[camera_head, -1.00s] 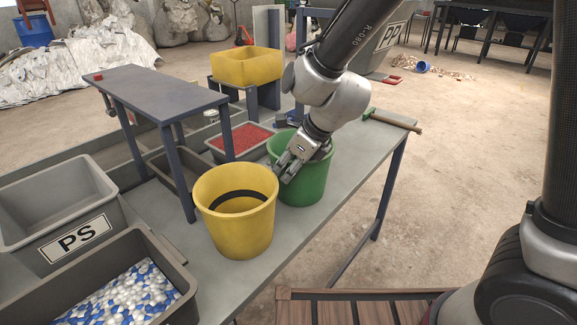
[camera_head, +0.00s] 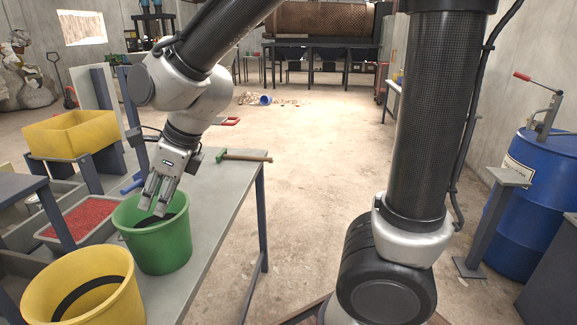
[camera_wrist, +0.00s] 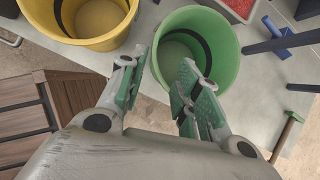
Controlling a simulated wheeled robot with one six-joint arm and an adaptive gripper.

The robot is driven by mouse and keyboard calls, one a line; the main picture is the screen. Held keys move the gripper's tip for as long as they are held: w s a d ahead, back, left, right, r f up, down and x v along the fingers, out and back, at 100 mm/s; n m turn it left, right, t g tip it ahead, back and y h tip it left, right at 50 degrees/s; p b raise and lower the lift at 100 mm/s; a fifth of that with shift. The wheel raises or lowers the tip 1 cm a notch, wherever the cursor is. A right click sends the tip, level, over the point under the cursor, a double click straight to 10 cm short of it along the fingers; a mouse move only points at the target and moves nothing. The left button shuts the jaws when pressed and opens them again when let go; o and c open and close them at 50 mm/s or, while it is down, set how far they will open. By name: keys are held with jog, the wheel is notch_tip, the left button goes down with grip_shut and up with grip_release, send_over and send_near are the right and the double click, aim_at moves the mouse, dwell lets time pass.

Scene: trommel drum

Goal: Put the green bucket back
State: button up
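The green bucket (camera_head: 163,245) stands upright on the grey table (camera_head: 215,200), beside the yellow bucket (camera_head: 110,305). A dark band, perhaps its handle, shows inside it. My gripper (camera_head: 154,200) points down at the green bucket's rim in the head view. In the wrist view my gripper (camera_wrist: 162,80) has its green-faced fingers apart. The green bucket (camera_wrist: 222,55) shows past them, with its near-left rim around the gap and the right finger overlapping its wall. Contact with the rim cannot be told. The yellow bucket also shows in the wrist view (camera_wrist: 65,38).
A tray of red pellets (camera_head: 75,222) and a yellow bin (camera_head: 72,135) on a stand lie behind the buckets. A green-headed hammer (camera_head: 240,157) lies on the table's far end. A blue drum (camera_head: 540,190) stands at right.

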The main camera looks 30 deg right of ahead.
jog(key=s+d+r+n+t+h, duration=0.1)
jog(key=s+d+r+n, duration=0.1)
jog(key=d+n, duration=0.6)
jog(key=s+d+r+n+h, duration=0.1)
jog(key=d+r+n, duration=0.25)
jog(key=d, duration=0.85)
jog(key=s+d+n+h, duration=0.3)
jog(key=s+d+n, duration=0.8)
jog(key=d, duration=0.1)
jog(key=shift+d, duration=0.4)
jog(key=shift+w+a+r+n, duration=0.1)
jog(key=shift+n, duration=0.15)
